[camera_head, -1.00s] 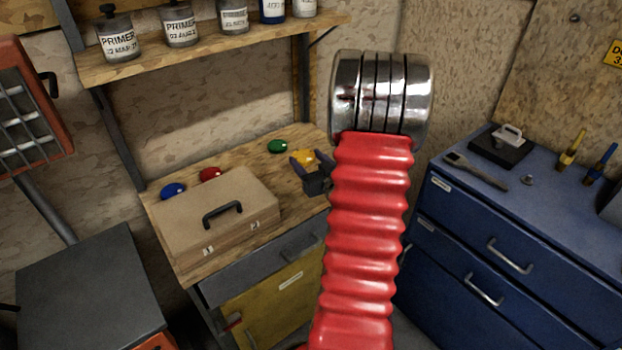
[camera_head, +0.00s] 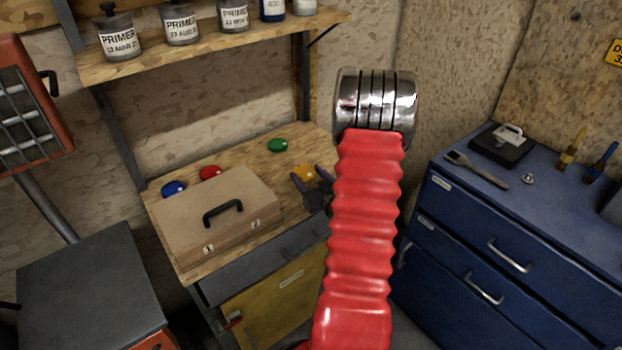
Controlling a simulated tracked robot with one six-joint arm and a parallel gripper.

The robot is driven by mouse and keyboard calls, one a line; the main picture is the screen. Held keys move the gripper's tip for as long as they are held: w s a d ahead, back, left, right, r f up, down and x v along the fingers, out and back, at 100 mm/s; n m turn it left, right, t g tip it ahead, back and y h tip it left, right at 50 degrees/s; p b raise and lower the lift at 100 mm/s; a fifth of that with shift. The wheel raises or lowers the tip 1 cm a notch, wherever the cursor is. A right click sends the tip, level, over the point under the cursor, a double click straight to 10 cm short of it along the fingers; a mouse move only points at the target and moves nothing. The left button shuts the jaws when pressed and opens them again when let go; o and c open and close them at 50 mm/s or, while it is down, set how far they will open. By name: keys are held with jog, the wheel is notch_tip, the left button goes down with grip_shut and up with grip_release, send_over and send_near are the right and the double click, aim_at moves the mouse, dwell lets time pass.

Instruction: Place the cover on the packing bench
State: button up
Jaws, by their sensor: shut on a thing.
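The cover (camera_head: 303,173) is a small rounded orange-yellow piece, partly hidden by the fingers. My gripper (camera_head: 310,176) is shut on it at the right end of the wooden packing bench (camera_head: 247,160). The cover is low over the bench top, and I cannot tell whether it touches the wood. My red ribbed arm hides part of the gripper and the bench's right edge.
A tan case (camera_head: 245,195) with a black handle fills the bench's front left. Blue (camera_head: 174,189), red (camera_head: 210,173) and green (camera_head: 278,145) rounded pieces lie behind it. A shelf (camera_head: 200,50) with several jars hangs above. A blue drawer cabinet (camera_head: 480,245) stands at right.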

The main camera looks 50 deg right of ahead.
jog(key=shift+f, duration=0.95)
jog(key=shift+f, duration=0.1)
jog(key=o, duration=1.2)
jog(key=shift+o, duration=0.2)
jog(key=v, duration=1.2)
jog(key=shift+w, duration=0.1)
